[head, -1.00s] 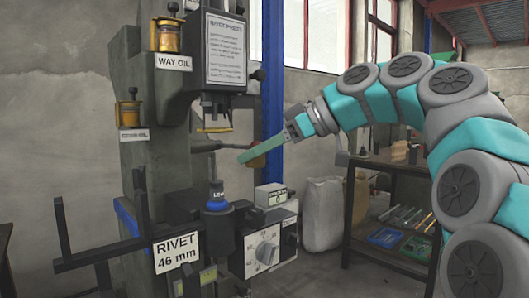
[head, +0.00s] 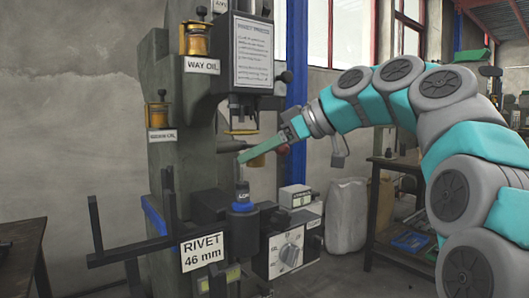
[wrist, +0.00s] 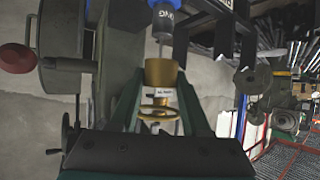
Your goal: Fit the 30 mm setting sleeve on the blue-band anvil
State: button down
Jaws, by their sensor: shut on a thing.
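The blue-band anvil (head: 242,206) stands upright on the press, with a slim grey pin rising from it. My gripper (head: 242,158) reaches in from the right, its green fingers just above the pin. In the wrist view, my gripper (wrist: 164,75) is shut on a short brass-coloured sleeve (wrist: 164,73) between its fingertips. The anvil (wrist: 165,12) shows upside down there, its pin (wrist: 163,46) pointing at the sleeve. The sleeve looks roughly in line with the pin and apart from its base; whether the tip touches it, I cannot tell.
The press head (head: 243,108) with a yellow ring hangs close above my fingers. A red-knobbed lever (wrist: 18,58) is beside them. A control box (head: 290,250) is right of the anvil, with a "RIVET 46 mm" sign (head: 202,252) in front. Dark bars (head: 97,228) stick out left.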

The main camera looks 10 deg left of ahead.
aim_at(244, 182)
jog(key=shift+w+a+p, duration=0.15)
jog(key=shift+w+a, duration=0.05)
jog(key=shift+a, duration=0.6)
jog(key=shift+w+a+p, duration=0.15)
jog(key=shift+w+a, duration=0.05)
jog(key=shift+a, duration=0.6)
jog(key=shift+f+b, duration=1.55)
jog(key=shift+b, duration=0.1)
jog(key=shift+c, duration=1.4)
grip_release()
jog(key=shift+d, duration=0.1)
jog(key=shift+p+v, duration=0.35)
jog(key=shift+v, duration=3.55)
